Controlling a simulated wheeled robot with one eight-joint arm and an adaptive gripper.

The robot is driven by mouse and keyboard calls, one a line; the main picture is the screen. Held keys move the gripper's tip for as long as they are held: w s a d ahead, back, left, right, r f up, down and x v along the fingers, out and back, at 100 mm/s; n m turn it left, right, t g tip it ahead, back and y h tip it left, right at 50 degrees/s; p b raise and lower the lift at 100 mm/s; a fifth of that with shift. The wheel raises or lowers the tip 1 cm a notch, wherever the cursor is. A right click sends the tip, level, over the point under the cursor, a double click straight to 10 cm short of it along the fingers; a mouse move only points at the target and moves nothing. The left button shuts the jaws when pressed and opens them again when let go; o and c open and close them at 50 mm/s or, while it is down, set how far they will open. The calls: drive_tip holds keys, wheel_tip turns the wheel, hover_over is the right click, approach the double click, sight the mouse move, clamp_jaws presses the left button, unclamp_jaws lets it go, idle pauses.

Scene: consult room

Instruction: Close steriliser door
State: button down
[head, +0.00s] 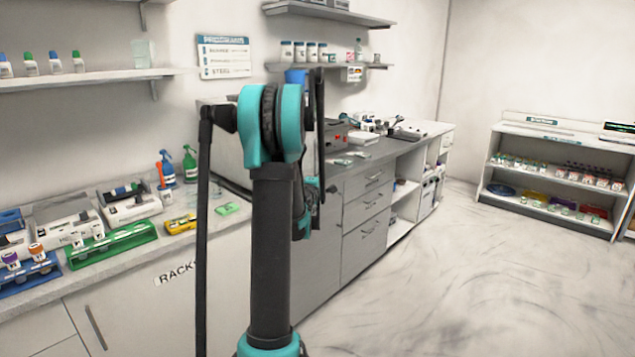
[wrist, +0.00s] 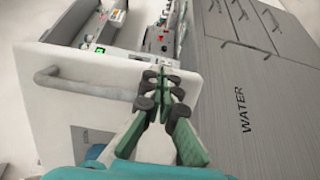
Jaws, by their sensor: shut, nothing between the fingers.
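In the wrist view, a pale door panel (wrist: 68,103) with a long grey bar handle (wrist: 85,72) fills the left and middle. I take it to be the steriliser door; how far it stands open is unclear. My gripper (wrist: 163,74) is shut and empty, its green fingers in front of the panel's right part, right of the handle. I cannot tell whether the fingertips touch the panel. In the head view, a pale box (head: 225,135), likely the steriliser, stands on the counter, mostly hidden behind my arm. My gripper is largely hidden there.
A drawer unit marked WATER (wrist: 240,110) is to the right in the wrist view. In the head view, racks and bottles, including a green rack (head: 112,242), crowd the left counter. The floor (head: 450,270) is clear at right, up to a low shelf unit (head: 550,175).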

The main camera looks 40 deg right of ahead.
drive_tip(key=w+d+n+t+y, duration=0.4)
drive_tip(key=w+d+y, duration=0.3)
drive_tip(key=w, duration=0.4)
drive_tip(key=w+d+n+t+y, duration=0.4)
drive_tip(key=w+d+n+y, duration=0.3)
drive_tip(key=w, duration=0.4)
drive_tip(key=shift+w, duration=0.2)
drive_tip(key=shift+w+a+r, duration=0.1)
drive_tip(key=shift+w+a, duration=0.05)
